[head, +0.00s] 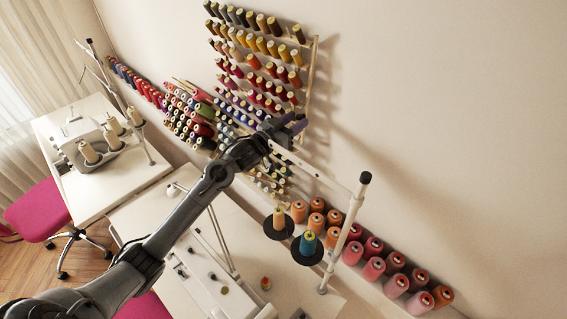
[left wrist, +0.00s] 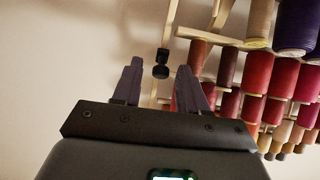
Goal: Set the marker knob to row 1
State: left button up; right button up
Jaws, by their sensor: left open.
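The marker knob (left wrist: 161,71) is small and black. In the left wrist view it shows beyond and between my fingertips, beside a wooden upright (left wrist: 170,25). I cannot tell its row or how far it is from the fingers. In the head view I cannot make out the knob. My left gripper (head: 297,123) is at the right edge of the wall thread rack (head: 312,62), at its lower part. In the left wrist view the fingers of my left gripper (left wrist: 160,66) are apart, with nothing visibly held. My right gripper is not in view.
Rows of spools (left wrist: 285,75) hang to the right of the fingers in the wrist view. A white thread stand (head: 350,215) rises below and right of my gripper, with cones (head: 370,268) behind it. The wall (head: 450,100) to the right is bare.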

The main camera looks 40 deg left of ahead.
pick_arm(q)
notch_tip(320, 180, down, 10)
jog(key=b, duration=0.8)
jog(key=s+r, duration=0.1)
jog(key=s, duration=1.1)
jog(key=s+d+f+g+p, duration=0.3)
jog(key=s+d+p, duration=0.2)
jog(key=s+d, duration=0.1)
jog(key=s+d+f+n+g+p, duration=0.1)
jog(key=s+d+f+g+p, duration=0.2)
jog(key=s+d+p, duration=0.2)
jog(key=shift+s+d+f+p, duration=0.25)
jog(key=shift+s+d+p, duration=0.15)
jog(key=shift+d+p, duration=0.5)
